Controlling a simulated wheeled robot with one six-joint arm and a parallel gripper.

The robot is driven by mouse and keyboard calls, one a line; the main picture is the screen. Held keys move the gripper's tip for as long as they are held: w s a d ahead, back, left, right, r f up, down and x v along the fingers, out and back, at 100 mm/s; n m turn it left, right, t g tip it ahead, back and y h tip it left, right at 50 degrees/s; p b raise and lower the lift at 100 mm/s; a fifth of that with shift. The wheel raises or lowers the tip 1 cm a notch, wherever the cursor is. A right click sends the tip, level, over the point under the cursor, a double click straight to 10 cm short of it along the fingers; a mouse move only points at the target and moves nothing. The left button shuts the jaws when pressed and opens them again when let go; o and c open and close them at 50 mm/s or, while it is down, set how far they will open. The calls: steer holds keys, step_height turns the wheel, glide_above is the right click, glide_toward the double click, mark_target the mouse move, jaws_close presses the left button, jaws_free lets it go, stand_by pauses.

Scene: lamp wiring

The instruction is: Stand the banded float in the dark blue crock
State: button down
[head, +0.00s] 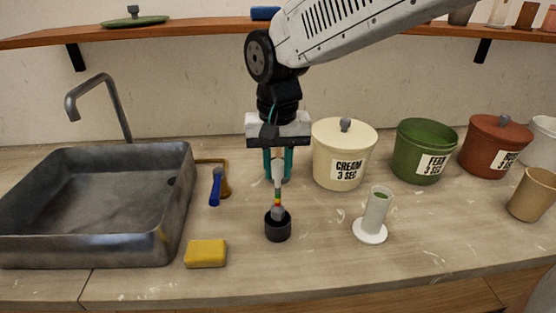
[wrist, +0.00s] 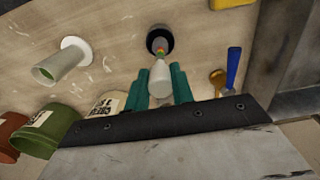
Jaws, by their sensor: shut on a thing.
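The banded float (head: 278,196) is upright, with a pale upper part, red, yellow and green bands and a grey lower part. My gripper (head: 278,166) is shut on its upper end; its teal fingers flank the float (wrist: 159,76) in the wrist view too. The float's lower end is at the mouth of a small black cup (head: 278,230), which also shows in the wrist view (wrist: 160,40). I cannot tell how deep it sits. I see no crock that is clearly dark blue.
A cream lidded crock (head: 340,165), an open green crock (head: 410,165) and a rust lidded crock (head: 485,155) stand to the right. A white-based cylinder (head: 376,213) is nearer. A yellow sponge (head: 206,253), a blue-handled tool (head: 215,187) and a sink (head: 165,235) are left.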

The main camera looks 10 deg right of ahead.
mark_target(278, 177)
steer(key=shift+f, duration=2.25)
steer(key=c, duration=1.1)
jaws_free()
